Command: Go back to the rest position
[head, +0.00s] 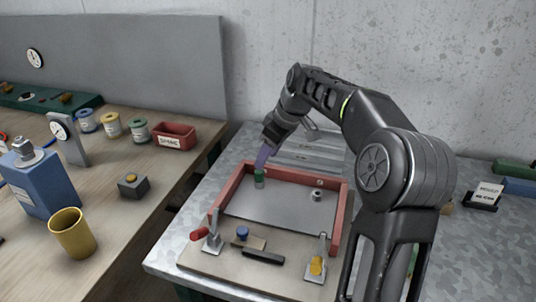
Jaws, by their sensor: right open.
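My right arm reaches in from the right, and its gripper (274,135) is above the back left corner of the red-walled mould frame (339,216). The jaws are open. A purple piece (263,156) shows just below the gripper, above a small green cylinder (259,178) inside the frame. I cannot tell whether the purple piece touches the gripper or the cylinder. My left gripper is not in view.
Toggle clamps (212,239) stand at the frame's front. The wooden bench (115,196) at left holds a yellow cup (72,233), a blue canister (43,184), spools (138,131) and a red bin (174,136). A label stand (484,196) is at right.

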